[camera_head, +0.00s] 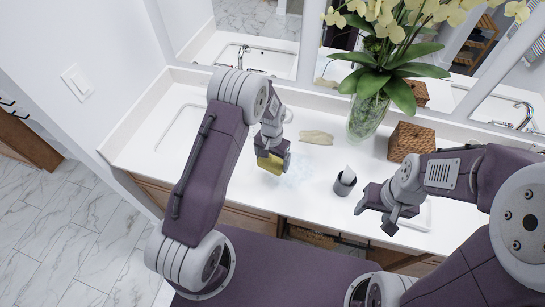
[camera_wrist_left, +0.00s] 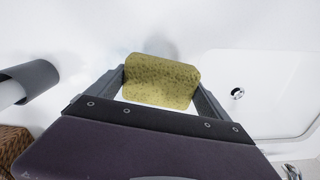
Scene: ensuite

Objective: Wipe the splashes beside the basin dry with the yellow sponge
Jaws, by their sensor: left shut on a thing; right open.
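My left gripper (camera_head: 271,152) is shut on the yellow sponge (camera_head: 269,164), above or on the white counter beside the basin; contact with the counter is unclear. In the left wrist view the sponge (camera_wrist_left: 161,81) sits between both fingers. Faint bluish splashes (camera_head: 297,172) show on the counter just right of the sponge. The white basin (camera_head: 168,126) lies to the left, partly hidden by my left arm; its edge also shows in the left wrist view (camera_wrist_left: 215,62). My right gripper (camera_head: 376,217) is open and empty over the counter's front edge.
A grey cup (camera_head: 344,185) holding something white stands between the grippers. A beige leaf-like item (camera_head: 316,137) lies behind the splashes. A glass vase of orchids (camera_head: 366,118) and a woven box (camera_head: 411,141) stand at the back. Mirrors line the wall.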

